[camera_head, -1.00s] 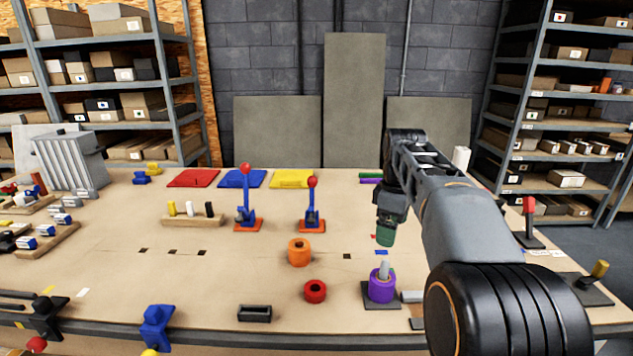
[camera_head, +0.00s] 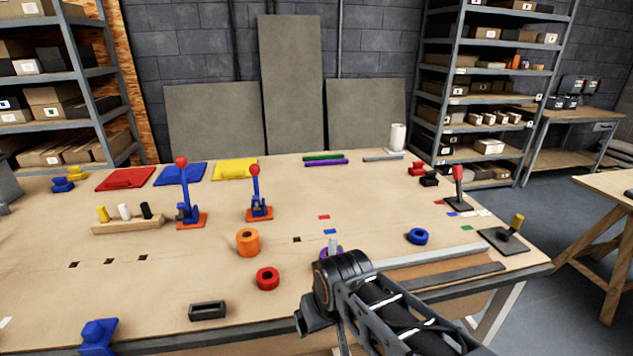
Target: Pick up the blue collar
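The blue collar (camera_head: 418,236) is a short ring lying flat on the bench, right of centre, with its hole facing up. Nothing touches it. My arm reaches in from the bottom right, and its black joint is to the lower left of the collar. A dark piece at the arm's end (camera_head: 312,318) hangs below that joint, over the front edge of the bench and well apart from the collar. I cannot make out the fingers or whether they are open or shut.
An orange collar (camera_head: 248,242) and a red collar (camera_head: 267,279) stand left of my arm. A purple collar (camera_head: 324,252) is mostly hidden behind it. A grey bar (camera_head: 430,256) lies in front of the blue collar. A yellow-handled lever (camera_head: 513,229) stands to its right.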

